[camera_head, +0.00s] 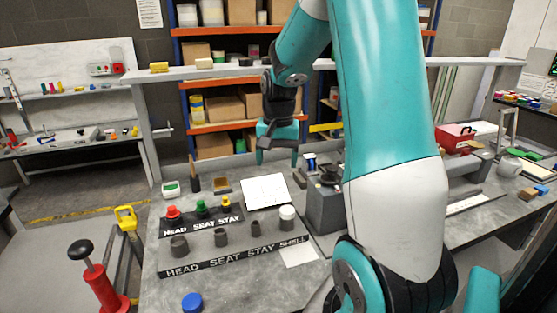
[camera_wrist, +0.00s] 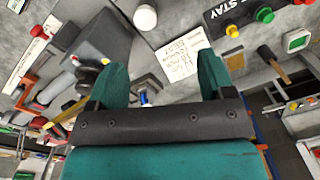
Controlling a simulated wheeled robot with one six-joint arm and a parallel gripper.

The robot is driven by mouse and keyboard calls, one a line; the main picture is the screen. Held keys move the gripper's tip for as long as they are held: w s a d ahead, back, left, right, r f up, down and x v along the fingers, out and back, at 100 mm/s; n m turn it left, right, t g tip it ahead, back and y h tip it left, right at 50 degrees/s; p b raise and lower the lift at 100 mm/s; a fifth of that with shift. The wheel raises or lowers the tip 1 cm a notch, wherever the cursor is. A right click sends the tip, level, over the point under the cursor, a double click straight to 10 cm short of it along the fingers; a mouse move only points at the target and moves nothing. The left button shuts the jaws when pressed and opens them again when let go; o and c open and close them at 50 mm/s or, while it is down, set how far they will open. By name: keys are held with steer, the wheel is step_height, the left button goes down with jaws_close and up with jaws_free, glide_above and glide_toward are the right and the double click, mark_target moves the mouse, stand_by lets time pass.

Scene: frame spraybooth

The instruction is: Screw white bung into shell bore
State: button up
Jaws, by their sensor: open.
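The white bung (camera_head: 287,211) shows as a white cap on top of a grey cylinder, the shell (camera_head: 287,225), at the right end of the lower labelled row, by the word SHELL. How deep it sits in the bore cannot be told. In the wrist view the white bung (camera_wrist: 145,17) is a round white top at the upper edge. My gripper (camera_head: 278,158) is over the back of the bench, fingers pointing down, apart from the bung. In the wrist view my gripper (camera_wrist: 162,75) is open with nothing held between its fingers.
Red (camera_head: 173,211), green (camera_head: 200,206) and yellow (camera_head: 226,201) bungs stand on the upper labelled strip. Grey open cylinders (camera_head: 221,237) stand in the lower row. A white written sheet (camera_head: 265,191) lies behind. A dark grey block fixture (camera_head: 325,207) stands right of the shell.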

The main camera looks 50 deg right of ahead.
mark_target(287, 210)
steer(key=shift+m, duration=0.8)
steer(key=d+f+p, duration=0.1)
steer(key=f, duration=0.5)
steer(key=d+f+p, duration=0.1)
steer(key=f, duration=0.5)
steer(key=d+f+p, duration=0.1)
steer(key=f, duration=0.5)
steer(key=shift+s+d+f, duration=0.3)
steer(key=shift+s, duration=0.1)
steer(key=c, duration=1)
steer(key=shift+o, duration=1)
steer(key=shift+c, duration=0.6)
steer(key=shift+m, duration=0.5)
steer(key=o, duration=0.9)
